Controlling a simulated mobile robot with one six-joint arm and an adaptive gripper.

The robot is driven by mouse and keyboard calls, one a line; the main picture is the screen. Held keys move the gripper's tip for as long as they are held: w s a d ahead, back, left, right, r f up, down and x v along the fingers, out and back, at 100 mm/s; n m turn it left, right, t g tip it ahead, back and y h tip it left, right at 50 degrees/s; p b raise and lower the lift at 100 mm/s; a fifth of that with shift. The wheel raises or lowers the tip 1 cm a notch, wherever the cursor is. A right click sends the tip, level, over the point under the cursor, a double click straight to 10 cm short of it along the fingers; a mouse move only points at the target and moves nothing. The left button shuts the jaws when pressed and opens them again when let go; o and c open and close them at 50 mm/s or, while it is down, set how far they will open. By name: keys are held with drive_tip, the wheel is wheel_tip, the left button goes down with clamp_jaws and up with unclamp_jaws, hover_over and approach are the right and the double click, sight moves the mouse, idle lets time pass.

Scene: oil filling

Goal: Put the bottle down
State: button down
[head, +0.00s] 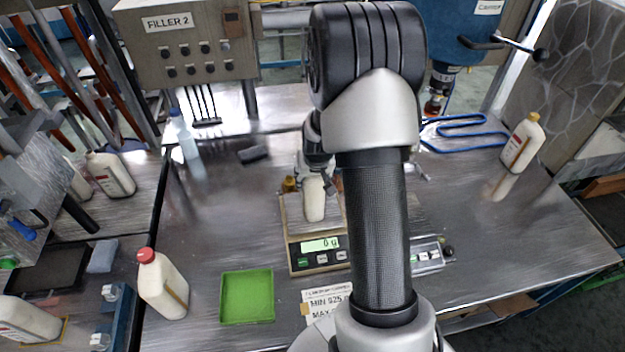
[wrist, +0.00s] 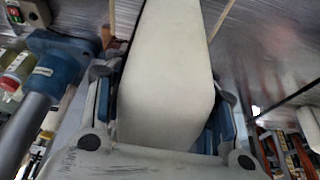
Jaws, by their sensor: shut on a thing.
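A white bottle (head: 314,200) is held in my gripper (head: 318,168) and appears over the pan of a scale (head: 292,232) whose display reads 0 g. I cannot tell whether the bottle's base touches the pan. In the wrist view the bottle (wrist: 168,75) fills the space between the two fingers, and the gripper is shut on it. Its cap is not clearly visible. My arm hides the right side of the scale area in the head view.
A green tray (head: 247,297) lies front left of the scale. A red-capped bottle (head: 163,285) stands left of it, and a yellow-capped bottle (head: 522,142) stands at the right. A clear bottle (head: 184,135) stands at the back left.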

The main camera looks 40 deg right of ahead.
idle(0.3)
drive_tip(key=shift+f, duration=0.2)
drive_tip(key=c, duration=0.7)
unclamp_jaws()
drive_tip(key=shift+r, duration=0.1)
